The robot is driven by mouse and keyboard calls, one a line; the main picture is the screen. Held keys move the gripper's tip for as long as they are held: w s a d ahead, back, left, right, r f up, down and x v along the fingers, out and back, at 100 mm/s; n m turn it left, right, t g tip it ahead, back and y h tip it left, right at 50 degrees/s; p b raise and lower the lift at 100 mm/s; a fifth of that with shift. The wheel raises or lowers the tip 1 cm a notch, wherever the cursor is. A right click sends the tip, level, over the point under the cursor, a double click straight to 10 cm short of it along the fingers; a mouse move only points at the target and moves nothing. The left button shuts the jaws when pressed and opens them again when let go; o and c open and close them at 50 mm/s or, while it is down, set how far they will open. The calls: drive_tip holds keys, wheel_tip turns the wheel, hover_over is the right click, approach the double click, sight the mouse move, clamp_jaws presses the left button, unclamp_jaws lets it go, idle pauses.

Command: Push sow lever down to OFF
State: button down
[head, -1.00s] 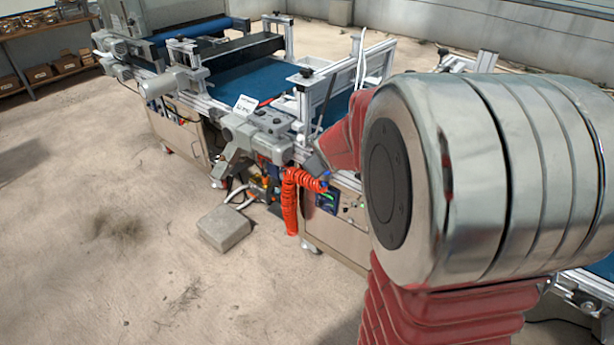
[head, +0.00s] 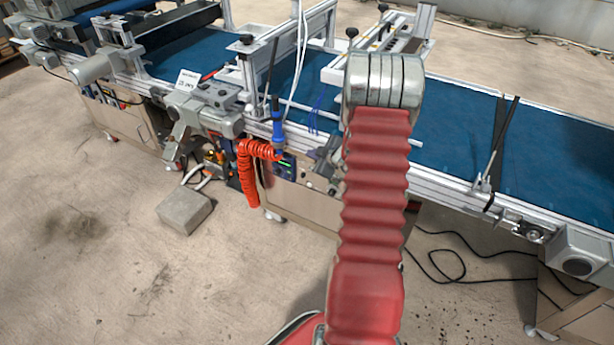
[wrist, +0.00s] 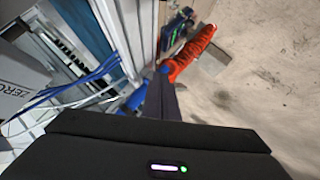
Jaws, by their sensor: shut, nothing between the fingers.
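The tray seeder (head: 430,155) runs across the head view as a long line with a blue belt. A small dark control panel (head: 285,166) with a green light sits on its front side, beside a red coiled hose (head: 246,175). I cannot make out the sow lever for certain in either view. My gripper (wrist: 162,98) shows in the wrist view with its dark fingers shut together and empty. Their tips point toward the coiled hose and the seeder's front edge. In the head view my arm hides most of the gripper.
A grey block (head: 186,210) lies on the floor in front of the seeder. Black cables (head: 450,265) lie on the floor at right. Blue thin tubes (wrist: 75,82) cross near my gripper. The floor at front left is clear.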

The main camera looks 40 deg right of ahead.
drive_tip(key=s+d+f+n+t+y, duration=0.1)
drive_tip(key=s+f, duration=0.3)
drive_tip(key=f, duration=0.5)
drive_tip(key=shift+y, duration=0.5)
drive_tip(key=s+d+f+x, duration=0.1)
drive_tip(key=x, duration=1.1)
drive_tip(key=shift+w+d+f, duration=0.3)
drive_tip(key=shift+d+f, duration=0.05)
drive_tip(key=shift+f, duration=0.25)
drive_tip(key=shift+d, duration=0.1)
drive_tip(key=shift+s, duration=0.15)
